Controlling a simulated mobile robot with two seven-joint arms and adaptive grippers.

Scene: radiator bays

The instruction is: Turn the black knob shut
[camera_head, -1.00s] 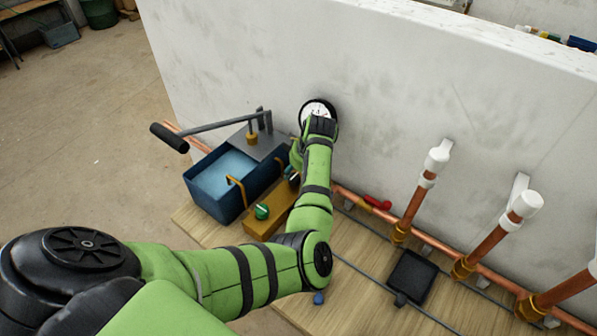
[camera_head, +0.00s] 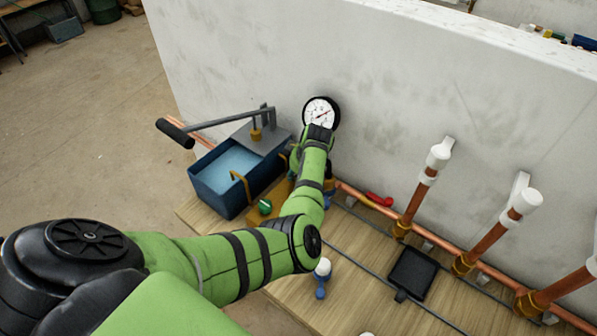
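A brass block (camera_head: 252,218) stands on the wooden board beside the blue tank, with a green knob (camera_head: 265,207) on it. I cannot make out the black knob; my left forearm covers that side of the block. My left arm reaches in from the left and bends up toward the wall, its far end just below the gauge. The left gripper's fingers are hidden behind this arm, so I cannot see whether they touch anything. My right gripper is not in view.
A blue tank (camera_head: 208,191) of water with a long pump lever (camera_head: 225,118) stands left of the block. A round gauge (camera_head: 321,112) is before the white wall (camera_head: 415,120). Copper pipes with white caps, a red handle (camera_head: 379,199) and a black tray (camera_head: 412,272) are on the right.

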